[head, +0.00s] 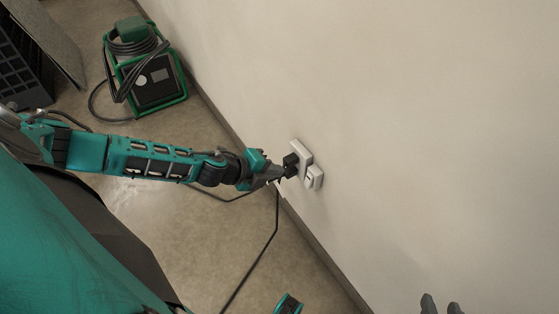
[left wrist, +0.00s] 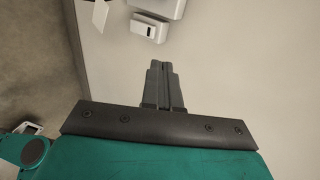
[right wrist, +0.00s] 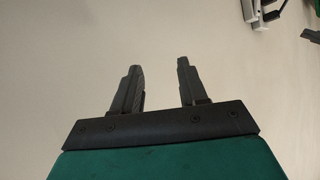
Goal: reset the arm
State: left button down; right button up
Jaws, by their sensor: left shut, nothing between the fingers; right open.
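My left arm reaches in from the left of the head view. Its gripper (head: 277,173) is near the white wall outlet (head: 301,152) and the black plug (head: 291,160); I cannot tell whether it touches them. In the left wrist view the left gripper's fingers (left wrist: 163,85) are shut together and empty, with a white box (left wrist: 149,28) on the wall beyond their tips. My right gripper's fingertips (head: 441,303) show at the bottom right of the head view. In the right wrist view the right gripper (right wrist: 160,70) is open and empty in front of plain wall.
A white box (head: 314,177) is on the wall beside the outlet. A black cable (head: 265,249) runs down across the floor. A green-framed machine (head: 155,80) with coiled cable stands at the back left, by a dark crate (head: 22,62). The wall at right is bare.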

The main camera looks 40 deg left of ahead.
dwell(0.6)
pick_arm(q)
jog(key=s+d+r+n+h+p, duration=0.1)
jog(key=s+d+r+n+p, duration=0.25)
jog(key=d, duration=0.35)
jog(key=s+d+r+n+h+p, duration=0.1)
jog(key=s+d+r+n+p, duration=0.2)
jog(key=d, duration=0.5)
jog(key=s+a+r+n+y+p, duration=0.1)
jog(key=s+r+n+y+p, duration=0.1)
jog(key=n, duration=0.4)
jog(key=s+a+r+n+t+y+p, duration=0.1)
jog(key=s+a+r+n+y+p, duration=0.1)
jog(key=s+n, duration=0.2)
jog(key=n, duration=0.3)
jog(key=shift+s+r+p, duration=0.4)
pick_arm(e)
notch_tip(320, 180, up, 7)
jog(key=s+d, duration=0.1)
jog(key=d, duration=0.2)
jog(key=shift+s+h, duration=0.2)
jog(key=shift+h, duration=0.2)
pick_arm(q)
jog(key=shift+d+n, duration=0.1)
jog(key=shift+n, duration=0.15)
pick_arm(e)
jog(key=shift+r, duration=0.1)
